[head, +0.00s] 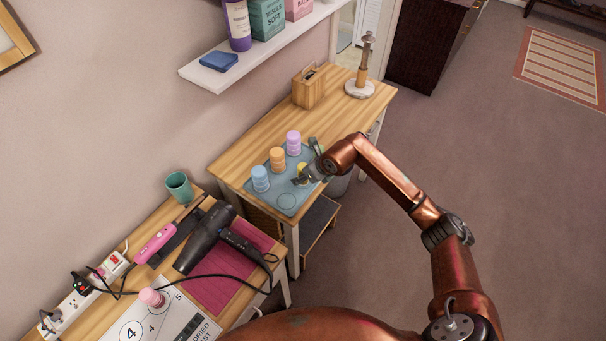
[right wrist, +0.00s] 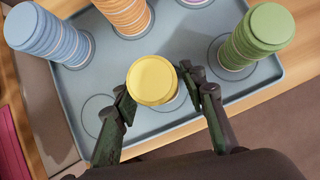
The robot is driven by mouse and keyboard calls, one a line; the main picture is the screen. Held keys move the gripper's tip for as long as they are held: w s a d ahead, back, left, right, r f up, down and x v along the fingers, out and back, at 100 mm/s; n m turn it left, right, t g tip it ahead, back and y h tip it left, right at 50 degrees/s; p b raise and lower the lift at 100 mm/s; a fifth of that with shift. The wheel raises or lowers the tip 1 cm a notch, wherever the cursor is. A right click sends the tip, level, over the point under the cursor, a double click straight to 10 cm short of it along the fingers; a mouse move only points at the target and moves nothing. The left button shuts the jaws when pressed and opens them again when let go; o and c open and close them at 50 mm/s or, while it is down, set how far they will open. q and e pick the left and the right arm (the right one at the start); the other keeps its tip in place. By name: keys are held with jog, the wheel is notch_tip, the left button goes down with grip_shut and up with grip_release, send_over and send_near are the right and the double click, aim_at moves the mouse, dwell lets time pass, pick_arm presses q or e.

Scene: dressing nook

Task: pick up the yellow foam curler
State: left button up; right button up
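The yellow foam curler (right wrist: 152,80) stands on the blue-grey tray (right wrist: 72,88), seen from above in the right wrist view. My right gripper (right wrist: 160,98) is open, with one finger on each side of the yellow curler. The left finger looks very close to it; I cannot tell whether it touches. A small gap shows on the right. In the head view my right gripper (head: 309,168) is over the tray (head: 262,202) and mostly hides the yellow curler (head: 302,174). My left gripper is not in view.
Blue (head: 260,178), orange (head: 277,159) and lilac (head: 293,142) curlers stand along the tray's wall side. A green curler (right wrist: 262,33) stands right of my gripper. A wooden box (head: 308,88) and a lamp-like stand (head: 360,87) are farther back. A hair dryer (head: 205,238) lies on the nearer table.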

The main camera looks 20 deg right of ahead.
jog(key=c, duration=0.8)
jog(key=shift+c, duration=0.2)
